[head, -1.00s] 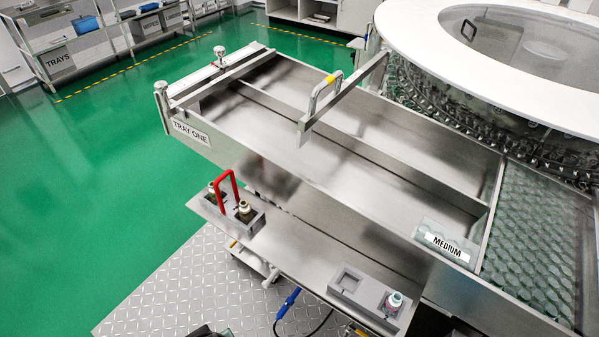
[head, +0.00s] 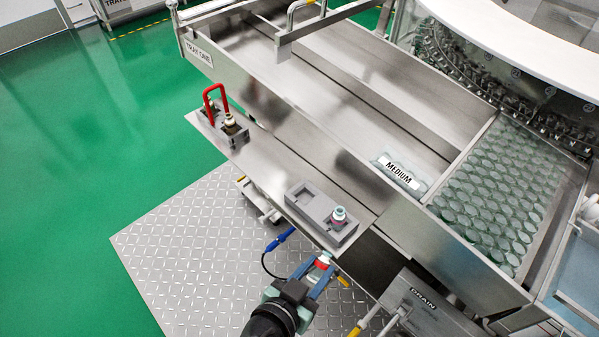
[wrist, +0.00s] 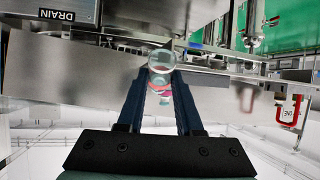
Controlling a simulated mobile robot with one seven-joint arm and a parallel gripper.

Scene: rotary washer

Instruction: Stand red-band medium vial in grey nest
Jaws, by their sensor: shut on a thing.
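My gripper (head: 318,273) is shut on a small clear vial with a red band (head: 323,261), low in the head view, in front of the shelf. In the wrist view the vial's round clear end (wrist: 161,62) shows between the fingertips, with red and pink behind it. The grey nest (head: 311,208) lies on the shelf above and beyond my gripper. Its left pocket is empty. My gripper and held vial are apart from the nest.
A second grey block (head: 207,113) with vials and a red handle (head: 211,94) sits at the shelf's far left. The steel tray (head: 345,100) behind has a MEDIUM label (head: 398,170) and many glass vials (head: 500,190) at right. A DRAIN box (head: 420,305) stands lower right.

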